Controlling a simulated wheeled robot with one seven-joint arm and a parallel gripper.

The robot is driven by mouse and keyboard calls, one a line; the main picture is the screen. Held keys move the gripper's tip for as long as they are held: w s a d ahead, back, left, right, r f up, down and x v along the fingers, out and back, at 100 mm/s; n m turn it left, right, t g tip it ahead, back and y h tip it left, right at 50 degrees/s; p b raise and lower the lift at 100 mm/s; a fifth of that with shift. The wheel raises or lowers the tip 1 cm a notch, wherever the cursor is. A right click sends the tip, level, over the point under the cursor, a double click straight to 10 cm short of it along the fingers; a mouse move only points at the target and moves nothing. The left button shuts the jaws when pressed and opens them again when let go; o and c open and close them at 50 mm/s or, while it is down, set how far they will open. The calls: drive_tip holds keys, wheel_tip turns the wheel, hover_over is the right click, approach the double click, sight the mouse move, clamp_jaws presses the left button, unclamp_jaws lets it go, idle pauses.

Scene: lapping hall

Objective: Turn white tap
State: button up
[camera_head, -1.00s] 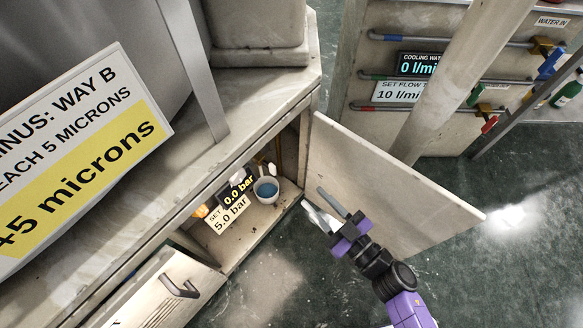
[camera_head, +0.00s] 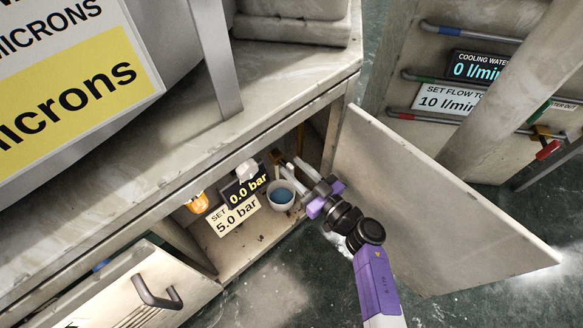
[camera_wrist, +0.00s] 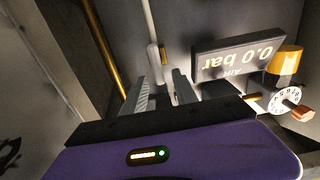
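The white tap (camera_wrist: 154,62) shows in the wrist view as a pale upright lever or body at the lower end of a thin white pipe, with a small brass-coloured part beside it. My gripper (camera_wrist: 159,76) is open, its two grey fingers pointing at the tap, one to each side of it in the picture. I cannot tell whether they touch it.
A dark display (camera_head: 246,190) reads 0.0 bar, above a sign (camera_head: 235,216) reading 5.0 bar. An orange knob (camera_wrist: 288,60) and white dial (camera_wrist: 285,100) are nearby. The open cabinet door (camera_head: 420,200) is at right.

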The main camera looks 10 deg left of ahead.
drive_tip(key=shift+x, duration=0.95)
drive_tip(key=shift+c, duration=0.4)
clamp_jaws()
